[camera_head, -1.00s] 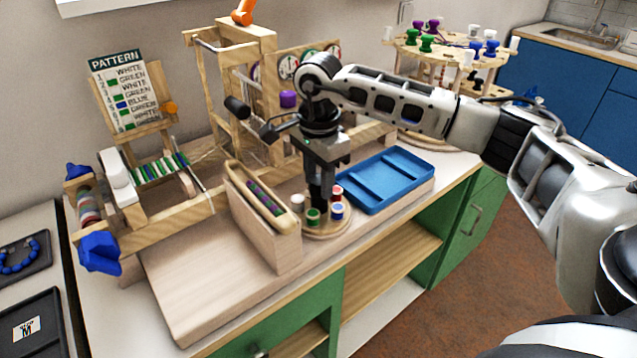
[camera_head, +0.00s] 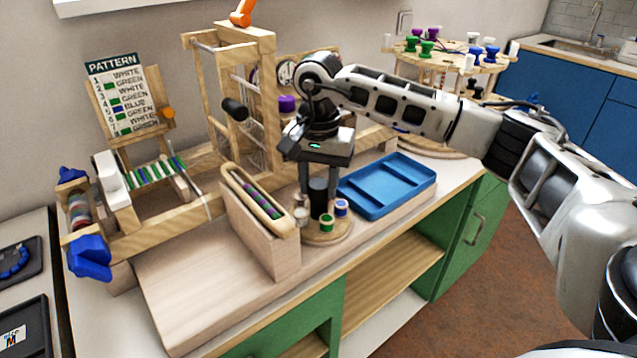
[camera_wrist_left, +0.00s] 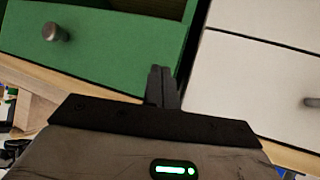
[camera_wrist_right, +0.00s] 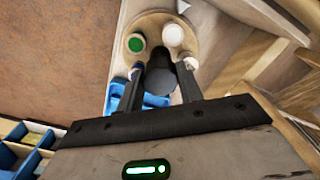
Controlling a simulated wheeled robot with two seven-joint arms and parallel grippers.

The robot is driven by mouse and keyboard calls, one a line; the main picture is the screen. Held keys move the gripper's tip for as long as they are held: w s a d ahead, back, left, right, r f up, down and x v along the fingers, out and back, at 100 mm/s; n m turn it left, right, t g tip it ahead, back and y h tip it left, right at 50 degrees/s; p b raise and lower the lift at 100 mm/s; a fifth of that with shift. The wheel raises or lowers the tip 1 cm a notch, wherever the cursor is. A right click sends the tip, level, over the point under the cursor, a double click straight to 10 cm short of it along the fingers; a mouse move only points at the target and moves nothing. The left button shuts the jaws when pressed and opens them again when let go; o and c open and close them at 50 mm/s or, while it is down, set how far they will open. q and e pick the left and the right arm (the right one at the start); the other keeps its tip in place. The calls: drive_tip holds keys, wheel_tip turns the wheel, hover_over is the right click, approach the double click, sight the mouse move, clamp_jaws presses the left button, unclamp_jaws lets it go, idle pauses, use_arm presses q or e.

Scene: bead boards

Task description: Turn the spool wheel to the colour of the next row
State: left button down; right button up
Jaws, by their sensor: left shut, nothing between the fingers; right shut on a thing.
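The spool wheel (camera_head: 325,238) is a round wooden disc on the bench, with a dark knob (camera_wrist_right: 163,80) in its middle. A green spool (camera_head: 327,222) is at its front, a blue spool (camera_head: 341,207) at its right and a white spool (camera_head: 302,216) at its left. The far side is hidden behind my right gripper (camera_head: 318,205), which points down and is shut on the knob. The pattern card (camera_head: 122,95) lists white, green and blue rows. My left gripper (camera_wrist_left: 163,78) is shut and empty, in front of a green drawer (camera_wrist_left: 95,35).
A blue tray (camera_head: 388,188) lies right of the wheel. A wooden block with a bead trough (camera_head: 254,200) stands close on the left. The loom (camera_head: 155,172) with striped bead rows is further left. A spool stand (camera_head: 450,60) is at the back right.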

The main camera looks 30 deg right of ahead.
drive_tip(key=shift+r, duration=0.1)
idle(0.3)
drive_tip(key=o, duration=1)
use_arm(q)
drive_tip(key=shift+s+a+f, duration=0.1)
drive_tip(key=shift+f, duration=0.1)
drive_tip(key=shift+s+a+r+p, duration=0.1)
drive_tip(key=shift+r+p, duration=0.05)
drive_tip(key=shift+p, duration=0.45)
use_arm(e)
wheel_tip(320, 180, up, 16)
use_arm(q)
drive_tip(key=shift+r, duration=0.1)
